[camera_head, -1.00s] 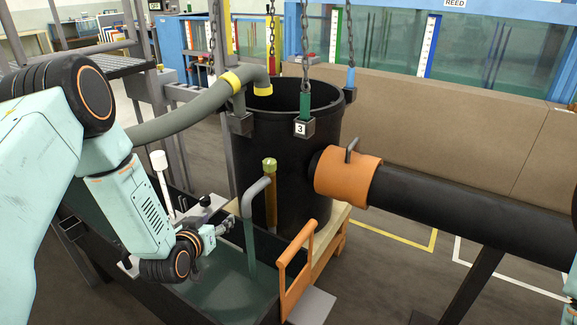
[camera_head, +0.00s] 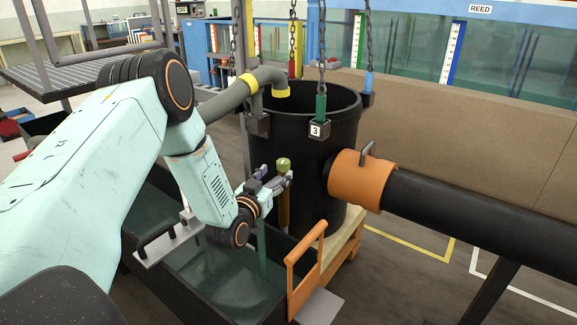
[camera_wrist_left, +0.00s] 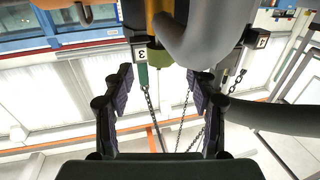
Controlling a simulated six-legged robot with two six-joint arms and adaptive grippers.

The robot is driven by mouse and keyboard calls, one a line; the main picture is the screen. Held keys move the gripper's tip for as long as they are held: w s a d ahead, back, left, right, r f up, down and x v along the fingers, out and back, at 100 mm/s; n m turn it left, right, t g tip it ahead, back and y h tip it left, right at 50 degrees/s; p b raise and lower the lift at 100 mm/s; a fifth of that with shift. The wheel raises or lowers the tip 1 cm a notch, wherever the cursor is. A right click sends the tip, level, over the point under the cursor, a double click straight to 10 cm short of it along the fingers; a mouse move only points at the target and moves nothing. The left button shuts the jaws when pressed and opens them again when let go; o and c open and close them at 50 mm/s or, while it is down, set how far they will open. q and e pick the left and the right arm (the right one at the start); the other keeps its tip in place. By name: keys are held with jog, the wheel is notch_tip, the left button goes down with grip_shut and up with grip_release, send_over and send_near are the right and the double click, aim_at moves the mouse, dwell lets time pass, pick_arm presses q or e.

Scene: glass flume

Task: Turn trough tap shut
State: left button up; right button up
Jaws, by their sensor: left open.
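A yellow-green knob (camera_head: 283,164) tops a brown post (camera_head: 284,207) beside the black drum, at the edge of the trough (camera_head: 287,243). It looks like the tap, and it also shows in the left wrist view (camera_wrist_left: 173,82). My left gripper (camera_head: 275,181) is open and empty, its fingers just left of and below the knob in the head view. In the wrist view the knob is beyond and between the spread fingers, apart from both. My right gripper is out of view.
An orange frame (camera_head: 305,270) stands at the trough's right end. A plate with a black handle (camera_head: 168,240) lies across the trough's left side.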

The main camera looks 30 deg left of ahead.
aim_at(280, 168)
pick_arm(q)
jog(key=w, duration=0.2)
jog(key=w+a+b, duration=0.1)
jog(key=w, duration=0.2)
jog(key=shift+w+f, duration=0.1)
jog(key=shift+f, duration=0.05)
jog(key=shift+w+a, duration=0.1)
jog(key=shift+w, duration=0.4)
jog(key=shift+c, duration=0.5)
jog(key=c, duration=1.1)
